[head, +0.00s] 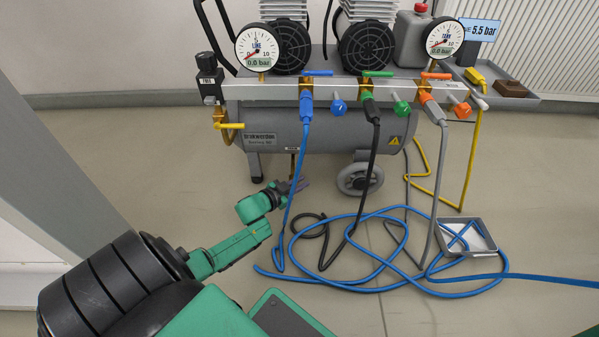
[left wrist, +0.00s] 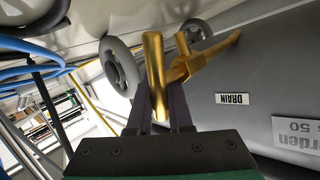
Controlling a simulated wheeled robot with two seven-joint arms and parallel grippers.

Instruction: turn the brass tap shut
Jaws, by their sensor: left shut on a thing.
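The brass tap (left wrist: 154,62) shows large in the left wrist view, under the grey tank beside a DRAIN label (left wrist: 232,98). One brass part stands upright in the picture between my fingers, and a brass arm runs off to the upper right. My left gripper (left wrist: 160,108) is shut on the brass tap, with a dark finger on each side. In the head view my left gripper (head: 298,184) is low under the tank, where the tap is too small to make out well. My right gripper is in neither view.
The compressor tank (head: 330,130) stands on wheels (head: 360,180). A blue hose (head: 375,288) hangs close to my gripper and coils on the floor. A grey tray (head: 468,238) lies at right. Floor at left is clear.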

